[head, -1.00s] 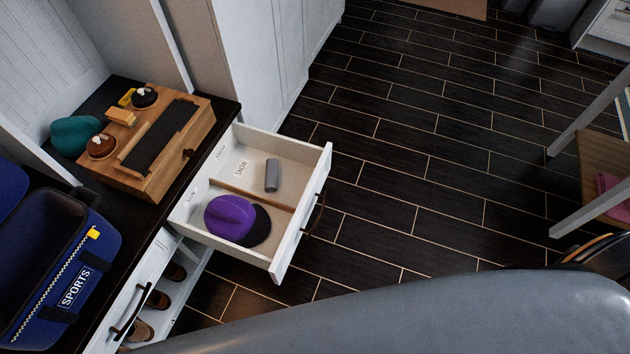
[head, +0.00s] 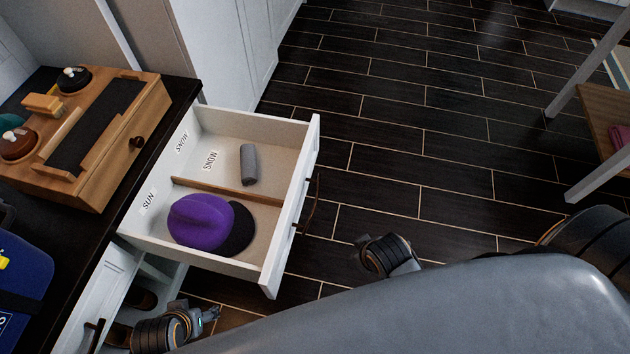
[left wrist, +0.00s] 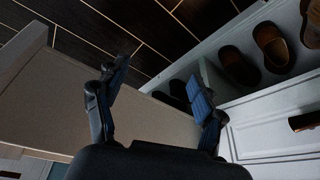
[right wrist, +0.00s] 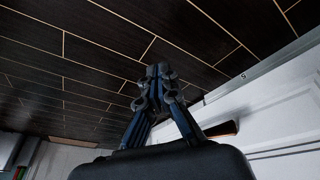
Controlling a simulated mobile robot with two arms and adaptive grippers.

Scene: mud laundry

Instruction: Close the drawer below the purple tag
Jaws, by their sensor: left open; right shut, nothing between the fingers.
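The white drawer (head: 310,150) stands pulled out from the dark-topped cabinet in the head view. It has a dark handle (head: 311,205) on its front. A purple cap (head: 202,221) and a small grey roll (head: 248,164) lie in separate compartments inside. I see no purple tag. My left gripper (head: 210,314) is open and empty, low and in front of the lower cabinet; its fingers spread in the left wrist view (left wrist: 160,85). My right gripper (head: 366,243) is to the right of the drawer front, apart from it; its fingers meet, empty, in the right wrist view (right wrist: 159,80).
A wooden box (head: 110,140) with brushes sits on the dark counter (head: 185,95). A blue sports bag (head: 25,275) is at the left. Shoes (left wrist: 268,45) stand in the lower opening. A wooden bench (head: 605,120) is at the right. Dark tiled floor (head: 400,120) lies clear between.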

